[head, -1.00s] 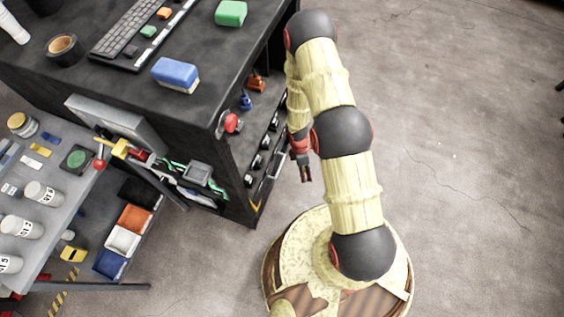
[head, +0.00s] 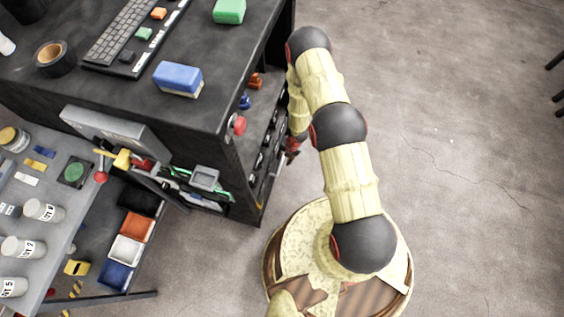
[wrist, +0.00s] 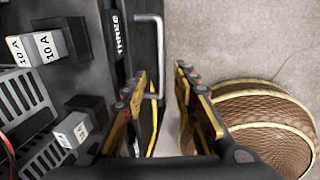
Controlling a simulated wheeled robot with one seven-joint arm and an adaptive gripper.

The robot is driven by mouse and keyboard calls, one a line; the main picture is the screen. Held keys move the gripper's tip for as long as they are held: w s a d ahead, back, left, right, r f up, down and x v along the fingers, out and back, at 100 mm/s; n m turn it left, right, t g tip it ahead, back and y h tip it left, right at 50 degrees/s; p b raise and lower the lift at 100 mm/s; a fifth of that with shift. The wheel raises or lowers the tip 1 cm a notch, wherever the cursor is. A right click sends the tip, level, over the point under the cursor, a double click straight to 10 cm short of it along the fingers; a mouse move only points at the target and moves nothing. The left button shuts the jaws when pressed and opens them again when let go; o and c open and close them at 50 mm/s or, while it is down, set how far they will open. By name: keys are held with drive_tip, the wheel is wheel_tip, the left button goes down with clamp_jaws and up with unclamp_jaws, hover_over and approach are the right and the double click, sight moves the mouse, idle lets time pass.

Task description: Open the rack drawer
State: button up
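The rack (head: 245,190) is a dark cabinet whose open side faces my arm in the head view. In the wrist view, a dark drawer front (wrist: 115,50) with white lettering runs down the picture. A grey U-shaped drawer handle (wrist: 159,45) stands out from it. My gripper (wrist: 162,76) is open, one finger on each side of the handle bar's line. The handle's lower end is close to the left finger; I cannot tell whether they touch. In the head view, my gripper (head: 292,152) is small, beside the rack front and partly behind my arm.
A blue block (head: 178,77) and a keyboard (head: 120,38) lie on top. Clear floor (head: 460,170) spreads to the right.

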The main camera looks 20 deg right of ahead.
sight(281, 163)
drive_tip(key=f, duration=0.2)
drive_tip(key=f+b, duration=0.1)
drive_tip(key=f, duration=0.1)
drive_tip(key=a+f+b, duration=0.1)
drive_tip(key=f, duration=0.1)
drive_tip(key=shift+w, duration=0.35)
drive_tip(key=shift+c, duration=1)
clamp_jaws()
